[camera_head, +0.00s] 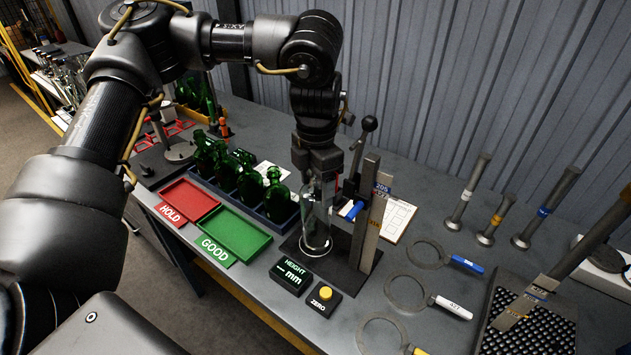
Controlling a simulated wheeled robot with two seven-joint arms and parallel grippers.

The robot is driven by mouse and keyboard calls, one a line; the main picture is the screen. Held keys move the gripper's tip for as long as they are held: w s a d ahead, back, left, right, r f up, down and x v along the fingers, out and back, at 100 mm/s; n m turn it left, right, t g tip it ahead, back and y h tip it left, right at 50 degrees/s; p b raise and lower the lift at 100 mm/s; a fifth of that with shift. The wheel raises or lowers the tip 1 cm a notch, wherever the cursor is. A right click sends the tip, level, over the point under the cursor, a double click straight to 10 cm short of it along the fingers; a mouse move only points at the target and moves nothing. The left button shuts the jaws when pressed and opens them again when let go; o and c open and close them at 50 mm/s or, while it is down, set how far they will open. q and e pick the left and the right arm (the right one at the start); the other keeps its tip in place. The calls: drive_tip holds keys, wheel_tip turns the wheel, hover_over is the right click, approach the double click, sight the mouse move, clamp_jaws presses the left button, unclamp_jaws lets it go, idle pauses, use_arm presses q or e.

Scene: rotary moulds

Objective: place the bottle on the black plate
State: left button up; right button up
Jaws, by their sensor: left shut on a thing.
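A clear glass bottle (316,222) stands upright in the middle of the view. My left gripper (319,168) points down and is shut on its upper part, so the neck is partly hidden. The bottle's base is over the black plate (347,277) at the foot of the height gauge. I cannot tell whether the base touches the plate or is slightly above it. My right gripper is not in view.
The HEIGHT display (291,279) and ZERO button box (322,298) sit in front. Green GOOD tray (232,234), red HOLD tray (187,203) and green bottles (250,184) are left.

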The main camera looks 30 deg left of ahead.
use_arm(q)
drive_tip(key=o, duration=1.8)
drive_tip(key=shift+f, duration=0.15)
wheel_tip(320, 180, up, 12)
drive_tip(key=shift+r, duration=0.2)
